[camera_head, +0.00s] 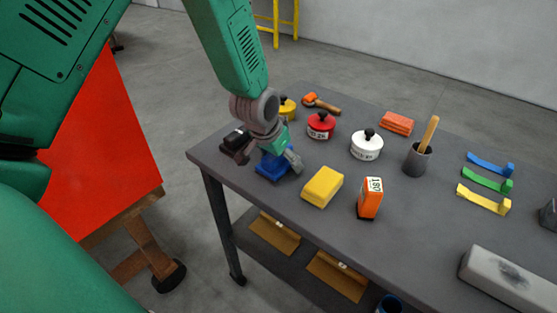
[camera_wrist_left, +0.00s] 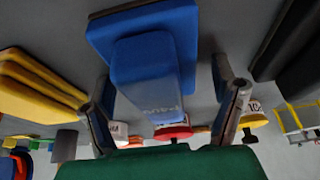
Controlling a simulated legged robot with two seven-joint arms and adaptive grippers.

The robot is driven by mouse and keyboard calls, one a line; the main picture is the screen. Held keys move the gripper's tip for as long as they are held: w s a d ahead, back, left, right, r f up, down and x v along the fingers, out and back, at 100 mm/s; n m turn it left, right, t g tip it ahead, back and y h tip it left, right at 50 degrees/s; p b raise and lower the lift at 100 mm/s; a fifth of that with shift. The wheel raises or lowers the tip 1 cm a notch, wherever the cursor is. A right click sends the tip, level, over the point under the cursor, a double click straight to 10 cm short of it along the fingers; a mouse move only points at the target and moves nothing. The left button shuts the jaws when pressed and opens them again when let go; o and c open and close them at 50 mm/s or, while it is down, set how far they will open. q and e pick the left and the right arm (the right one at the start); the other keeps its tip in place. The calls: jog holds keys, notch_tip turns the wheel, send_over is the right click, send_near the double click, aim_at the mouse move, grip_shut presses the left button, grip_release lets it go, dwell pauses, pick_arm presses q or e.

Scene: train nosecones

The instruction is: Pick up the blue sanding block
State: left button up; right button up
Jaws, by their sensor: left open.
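The blue sanding block (camera_head: 272,171) lies on the grey table near its left end. In the left wrist view the block (camera_wrist_left: 150,65) shows a wide blue base and a narrower raised blue part. My left gripper (camera_head: 268,157) is over the block, pointing down. Its two fingers (camera_wrist_left: 167,102) are spread, one on each side of the raised part, with visible gaps. The gripper is open, and it hides part of the block in the head view. My right gripper is not in view.
Close by are a yellow block (camera_head: 322,187), a dark block (camera_head: 236,140), an orange block (camera_head: 370,198) and a red-lidded pot (camera_head: 321,125). A white pot (camera_head: 367,146) and a grey cup (camera_head: 417,160) stand further right. The table (camera_head: 400,250) has bare surface toward its front.

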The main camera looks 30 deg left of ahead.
pick_arm(q)
jog(key=shift+c, duration=0.4)
jog(key=c, duration=1.3)
jog(key=shift+o, duration=0.2)
jog(key=shift+r, duration=0.1)
jog(key=shift+r, duration=0.35)
notch_tip(320, 180, up, 10)
jog(key=shift+f, duration=0.2)
